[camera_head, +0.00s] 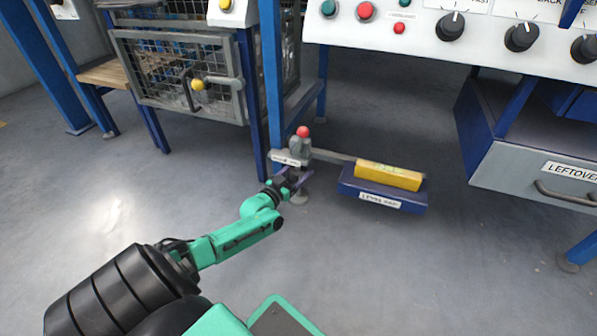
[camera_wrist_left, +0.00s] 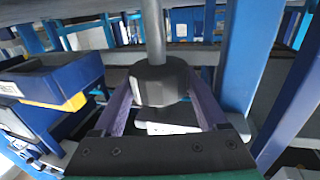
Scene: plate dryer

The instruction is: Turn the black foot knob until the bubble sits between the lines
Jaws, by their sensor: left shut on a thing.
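My left gripper (camera_head: 291,181) reaches low to the foot of the blue frame in the head view. In the left wrist view its two purple fingers stand on either side of the black foot knob (camera_wrist_left: 160,83), a dark faceted block on a grey upright rod, and are shut on it. In the head view the gripper mostly hides the knob. The yellow level (camera_head: 388,178) lies on the blue level pad (camera_head: 383,201) to the right of the gripper. Its vial is too small to read the bubble against the lines. My right gripper is not in view.
A red-topped grey post (camera_head: 302,133) stands just above the gripper. A mesh cage (camera_head: 180,75) is at the upper left, and a control panel (camera_head: 470,33) with knobs and buttons at the upper right. A labelled drawer (camera_head: 545,172) is at the right. The front floor is clear.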

